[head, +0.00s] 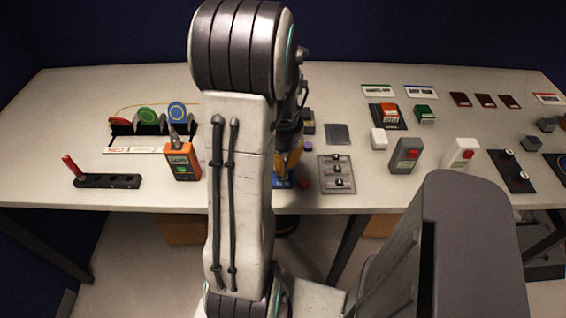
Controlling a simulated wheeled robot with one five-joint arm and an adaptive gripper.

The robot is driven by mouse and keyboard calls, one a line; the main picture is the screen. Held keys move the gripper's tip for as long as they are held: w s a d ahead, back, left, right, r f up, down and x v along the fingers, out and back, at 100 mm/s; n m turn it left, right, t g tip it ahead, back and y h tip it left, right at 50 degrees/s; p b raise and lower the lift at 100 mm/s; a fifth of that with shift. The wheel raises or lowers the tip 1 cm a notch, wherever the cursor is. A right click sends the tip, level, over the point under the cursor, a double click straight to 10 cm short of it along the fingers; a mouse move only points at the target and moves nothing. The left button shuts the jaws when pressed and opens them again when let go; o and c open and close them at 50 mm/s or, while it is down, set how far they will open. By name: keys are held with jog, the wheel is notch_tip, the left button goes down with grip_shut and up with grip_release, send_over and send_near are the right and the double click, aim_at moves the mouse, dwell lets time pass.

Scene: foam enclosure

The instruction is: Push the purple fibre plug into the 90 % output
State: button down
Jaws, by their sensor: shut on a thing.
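My gripper (288,160) is largely hidden behind my own arm. Only some yellow-orange and dark parts of it show to the right of the white arm link, low over the table's front part. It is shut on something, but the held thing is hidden. A blue piece (283,183) shows just under the gripper; I cannot tell whether it bears the 90 % output. I cannot make out the purple fibre plug or the output labels for certain.
An orange handheld device (182,161) and a rack with coloured reels (150,127) stand to the left. A black block with a red pen-like piece (107,181) lies further left. A grey plate with knobs (337,174) is right of the gripper. Grey and white boxes (406,155) stand beyond it.

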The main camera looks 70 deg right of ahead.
jog(key=shift+f+b, duration=0.3)
jog(key=shift+f, duration=0.1)
jog(key=c, duration=1.3)
grip_release()
jog(key=shift+r, duration=0.2)
notch_tip(320, 180, up, 12)
jog(key=shift+f, duration=0.1)
